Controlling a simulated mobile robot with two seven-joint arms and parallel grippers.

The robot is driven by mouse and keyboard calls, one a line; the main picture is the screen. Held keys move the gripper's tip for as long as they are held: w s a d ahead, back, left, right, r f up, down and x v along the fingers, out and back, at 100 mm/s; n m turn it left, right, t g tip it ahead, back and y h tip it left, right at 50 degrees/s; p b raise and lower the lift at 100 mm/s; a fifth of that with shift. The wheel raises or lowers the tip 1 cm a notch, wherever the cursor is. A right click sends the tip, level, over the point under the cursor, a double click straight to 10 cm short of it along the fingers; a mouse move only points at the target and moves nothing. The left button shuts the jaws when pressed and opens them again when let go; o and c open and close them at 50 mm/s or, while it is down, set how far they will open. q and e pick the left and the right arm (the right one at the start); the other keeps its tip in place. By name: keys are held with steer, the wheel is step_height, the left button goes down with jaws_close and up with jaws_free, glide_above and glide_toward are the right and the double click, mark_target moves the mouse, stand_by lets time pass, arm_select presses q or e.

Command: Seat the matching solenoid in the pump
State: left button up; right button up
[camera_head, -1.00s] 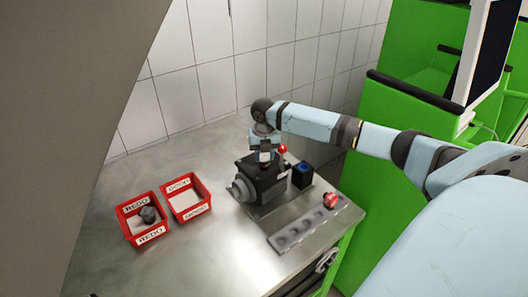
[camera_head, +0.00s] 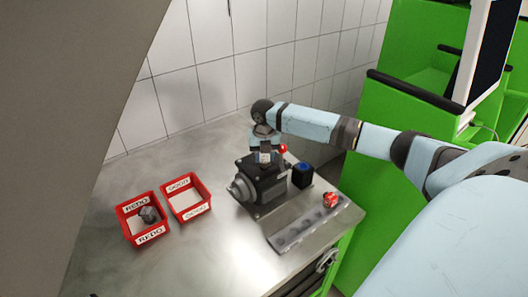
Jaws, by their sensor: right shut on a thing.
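The dark pump (camera_head: 264,184) stands on the steel bench, with a grey round end facing left. My right gripper (camera_head: 265,157) is directly over the top of the pump, pointing down. It is shut on a solenoid, which is mostly hidden between the fingers and the pump top; I cannot tell how deep it sits. A red ball-like knob (camera_head: 283,149) shows just right of the gripper. My left gripper is not in view.
A red REDO bin (camera_head: 127,226) holding a dark part (camera_head: 148,214) and an empty-looking red bin (camera_head: 187,212) stand at left. A black block with a blue top (camera_head: 303,175) is right of the pump. A grey tray (camera_head: 290,236) with a red part (camera_head: 330,199) lies in front.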

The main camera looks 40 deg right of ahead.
steer(key=shift+f, duration=0.25)
steer(key=shift+r, duration=0.75)
stand_by(0.7)
stand_by(0.3)
steer(key=shift+f, duration=0.75)
steer(key=shift+r, duration=0.75)
stand_by(0.9)
